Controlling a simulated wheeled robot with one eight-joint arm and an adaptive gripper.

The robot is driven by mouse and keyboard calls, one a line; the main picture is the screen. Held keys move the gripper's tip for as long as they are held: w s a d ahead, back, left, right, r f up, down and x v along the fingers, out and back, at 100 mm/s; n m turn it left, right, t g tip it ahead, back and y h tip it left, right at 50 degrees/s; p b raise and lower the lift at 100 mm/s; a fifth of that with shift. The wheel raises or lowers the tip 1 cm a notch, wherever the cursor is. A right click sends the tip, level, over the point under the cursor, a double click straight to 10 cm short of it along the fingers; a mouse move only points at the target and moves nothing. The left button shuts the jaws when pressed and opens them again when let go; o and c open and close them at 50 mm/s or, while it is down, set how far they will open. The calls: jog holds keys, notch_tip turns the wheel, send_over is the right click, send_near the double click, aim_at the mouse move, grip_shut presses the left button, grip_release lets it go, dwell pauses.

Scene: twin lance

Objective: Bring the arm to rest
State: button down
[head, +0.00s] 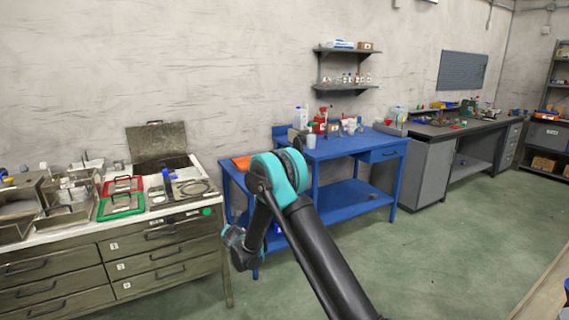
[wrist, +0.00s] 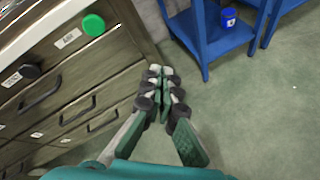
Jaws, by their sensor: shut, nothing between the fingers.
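My arm (head: 315,240) reaches up from the bottom of the head view and bends at a teal joint. Its far end folds down and to the left, in front of the blue table. In the head view my gripper is mostly hidden behind the arm. In the wrist view my gripper (wrist: 161,72) is shut with its fingertips together and nothing between them. It points down past the drawer cabinet's corner, over the green floor.
A drawer cabinet (head: 150,262) with trays on top stands at the left. A blue table (head: 345,146) with bottles is behind the arm, and a blue cup (wrist: 228,17) sits on its lower shelf. A grey workbench (head: 427,172) stands farther right. The floor (head: 440,260) at right is clear.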

jog(key=s+d+r+m+g+h, duration=0.1)
jog(key=s+d+r+m, duration=0.15)
jog(key=d, duration=0.35)
jog(key=s+d+r+m+h, duration=0.1)
jog(key=d+r+m, duration=0.3)
jog(key=d, duration=0.3)
jog(key=s+d+r+m+g+h, duration=0.1)
jog(key=s+d+r+m, duration=0.15)
jog(key=d, duration=0.35)
jog(key=s+d+r+m+g, duration=0.2)
jog(key=s+d+r+m, duration=0.2)
jog(key=s+d+m, duration=0.65)
jog(key=s+d+f+m+g, duration=0.1)
jog(key=s+d+m, duration=0.3)
jog(key=s, duration=0.5)
jog(key=s+d+f+m+g, duration=0.1)
jog(key=s+d+m, duration=0.3)
jog(key=s, duration=0.6)
jog(key=s+d+f+m+g, duration=0.1)
jog(key=s+d+m, duration=0.4)
jog(key=s, duration=0.4)
jog(key=shift+s+d+f+g+h, duration=0.3)
jog(key=shift+s+d+g, duration=0.1)
jog(key=shift+d, duration=0.35)
